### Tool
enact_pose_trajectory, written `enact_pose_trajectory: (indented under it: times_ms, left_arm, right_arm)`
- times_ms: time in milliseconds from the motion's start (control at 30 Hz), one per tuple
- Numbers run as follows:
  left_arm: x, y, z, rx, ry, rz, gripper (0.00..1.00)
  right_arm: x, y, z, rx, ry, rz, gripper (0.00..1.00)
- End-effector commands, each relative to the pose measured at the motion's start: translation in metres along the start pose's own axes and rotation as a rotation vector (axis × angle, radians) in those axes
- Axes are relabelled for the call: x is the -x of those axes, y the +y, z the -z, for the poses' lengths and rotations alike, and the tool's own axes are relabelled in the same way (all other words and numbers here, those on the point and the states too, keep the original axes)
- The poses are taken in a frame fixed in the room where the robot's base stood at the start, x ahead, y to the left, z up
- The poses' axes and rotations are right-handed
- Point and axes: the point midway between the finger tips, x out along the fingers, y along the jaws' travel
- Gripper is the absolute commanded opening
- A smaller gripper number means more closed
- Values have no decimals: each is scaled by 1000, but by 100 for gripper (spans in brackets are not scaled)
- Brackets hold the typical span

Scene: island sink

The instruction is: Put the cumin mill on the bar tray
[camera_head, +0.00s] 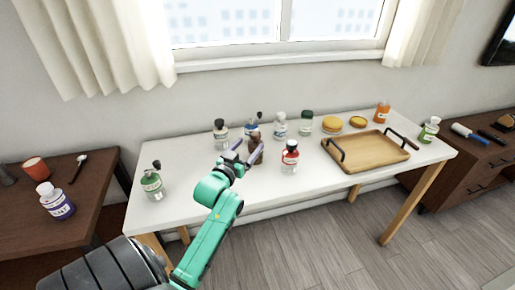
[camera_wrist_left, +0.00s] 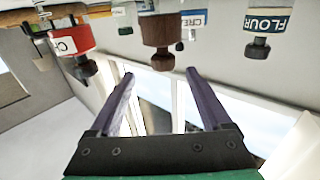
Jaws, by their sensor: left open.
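A brown wooden mill (camera_head: 257,155), which I take to be the cumin mill, stands on the white table left of the middle. My left gripper partly covers it. In the left wrist view the picture is upside down and the mill (camera_wrist_left: 158,32) shows just beyond the fingertips, roughly between them, with its dark knob nearest. My left gripper (camera_head: 250,150) is open and empty, with its fingers beside the mill; contact cannot be told. It also shows in the left wrist view (camera_wrist_left: 159,74). The wooden bar tray (camera_head: 368,153), with two dark handles, lies empty on the table's right side.
A red-labelled jar (camera_head: 290,157) stands right of the mill, with other jars (camera_head: 220,134) (camera_head: 280,125) close behind and left. A green-labelled jar (camera_head: 153,184) stands at the left end. Yellow-lidded tins (camera_head: 332,124) sit behind the tray. The table front is clear.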

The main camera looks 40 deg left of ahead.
Motion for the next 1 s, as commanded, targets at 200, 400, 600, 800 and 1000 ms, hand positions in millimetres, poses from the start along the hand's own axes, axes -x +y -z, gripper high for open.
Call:
enact_pose_trajectory:
  times_ms: [200, 400, 600, 800, 1000]
  left_arm:
    - [-40, 0, 1, -1, 1, 0, 82]
    - [-76, -3, 2, -1, 0, -1, 82]
    - [-92, -2, -1, -1, -3, -1, 82]
    - [-91, -2, -1, -1, -2, -1, 51]
    - [-91, -2, -1, -1, -2, -1, 0]
  right_arm:
    - [5, 0, -16, 1, -27, 1, 83]
    - [12, 4, 19, 1, 31, -6, 83]
    - [11, 4, 12, 1, 20, -5, 83]
    - [10, 2, 6, 0, 9, -2, 83]
    - [10, 0, 5, 0, 7, -1, 83]
